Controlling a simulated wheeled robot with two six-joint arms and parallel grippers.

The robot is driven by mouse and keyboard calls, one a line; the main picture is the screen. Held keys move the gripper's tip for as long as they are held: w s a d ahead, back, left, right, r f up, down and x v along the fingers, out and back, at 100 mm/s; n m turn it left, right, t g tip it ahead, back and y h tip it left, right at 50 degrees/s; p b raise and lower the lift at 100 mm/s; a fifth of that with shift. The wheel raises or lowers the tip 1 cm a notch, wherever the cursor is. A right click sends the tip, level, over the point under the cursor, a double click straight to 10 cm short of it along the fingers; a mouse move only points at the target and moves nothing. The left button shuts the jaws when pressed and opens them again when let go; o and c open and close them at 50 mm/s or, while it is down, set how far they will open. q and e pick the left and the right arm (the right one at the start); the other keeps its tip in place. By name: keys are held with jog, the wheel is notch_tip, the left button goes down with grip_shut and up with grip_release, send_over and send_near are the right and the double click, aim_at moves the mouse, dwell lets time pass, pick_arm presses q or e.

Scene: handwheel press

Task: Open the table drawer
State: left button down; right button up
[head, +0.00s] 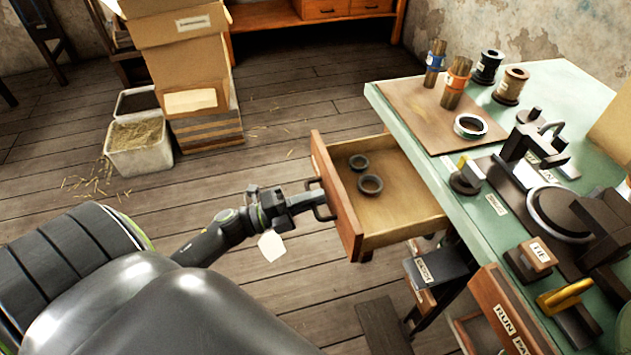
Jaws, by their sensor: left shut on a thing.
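The table drawer (400,215) is pulled out from under the green-topped table (391,95). Its wooden front (338,195) faces left, and two dark rings (371,184) lie inside it. My left gripper (312,200) is shut on the dark drawer handle (322,212) at the drawer front. A white tag hangs below the left wrist. My right gripper is not in view.
A dark labelled box (440,268) is below the drawer. Stacked cardboard boxes (180,55) and a straw bin (138,145) stand at the back left. Wooden floor lies clear left of the drawer.

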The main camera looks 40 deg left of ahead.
pick_arm(q)
jog(key=c, duration=1.6)
grip_release()
jog(key=shift+s+a+f, duration=0.1)
jog(key=shift+s+a, duration=0.05)
jog(key=b+v, duration=0.2)
jog(key=v, duration=1.5)
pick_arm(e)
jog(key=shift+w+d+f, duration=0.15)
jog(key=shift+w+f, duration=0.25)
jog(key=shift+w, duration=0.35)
